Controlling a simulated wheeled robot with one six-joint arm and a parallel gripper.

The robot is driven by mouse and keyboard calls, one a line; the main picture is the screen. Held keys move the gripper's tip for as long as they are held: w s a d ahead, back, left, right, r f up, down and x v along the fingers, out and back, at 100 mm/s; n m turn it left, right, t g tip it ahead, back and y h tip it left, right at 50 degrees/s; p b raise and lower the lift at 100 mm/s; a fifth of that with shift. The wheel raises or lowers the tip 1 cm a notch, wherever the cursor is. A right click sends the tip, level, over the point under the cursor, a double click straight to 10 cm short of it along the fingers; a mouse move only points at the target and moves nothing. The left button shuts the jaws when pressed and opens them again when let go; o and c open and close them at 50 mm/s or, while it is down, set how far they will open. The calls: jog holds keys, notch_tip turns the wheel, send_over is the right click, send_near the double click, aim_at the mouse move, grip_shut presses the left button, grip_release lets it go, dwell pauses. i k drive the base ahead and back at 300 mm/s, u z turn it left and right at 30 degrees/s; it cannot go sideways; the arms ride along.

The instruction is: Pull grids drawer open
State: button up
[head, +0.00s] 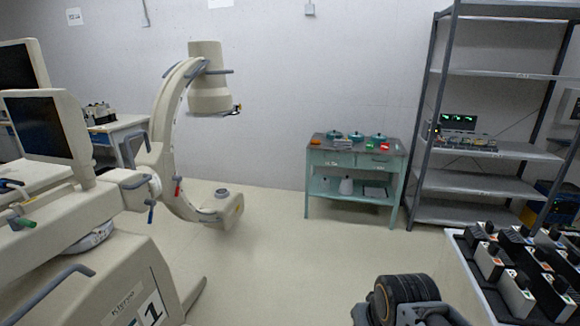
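A teal cart (310,180) stands against the back wall, right of centre in the head view. Two drawer fronts lie side by side under its top, a left one (331,159) and a right one (378,162). Both look shut. Small pale labels show on the cart front, but they are too small to read, so I cannot tell which is the grids drawer. A dark ribbed part of my arm shows at the bottom edge, well short of the cart. My gripper's fingers are not in view.
A large beige C-arm machine (170,120) fills the left. A grey metal shelf (480,182) stands right of the cart. A pale tray-topped table (470,275) with several box-shaped devices is at the lower right. Open pale floor (285,255) lies before the cart.

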aim_at(333, 152)
jog(key=u, duration=0.35)
jog(key=i, duration=2.5)
jog(key=z, duration=0.45)
jog(key=i, duration=2.55)
jog(key=z, duration=0.6)
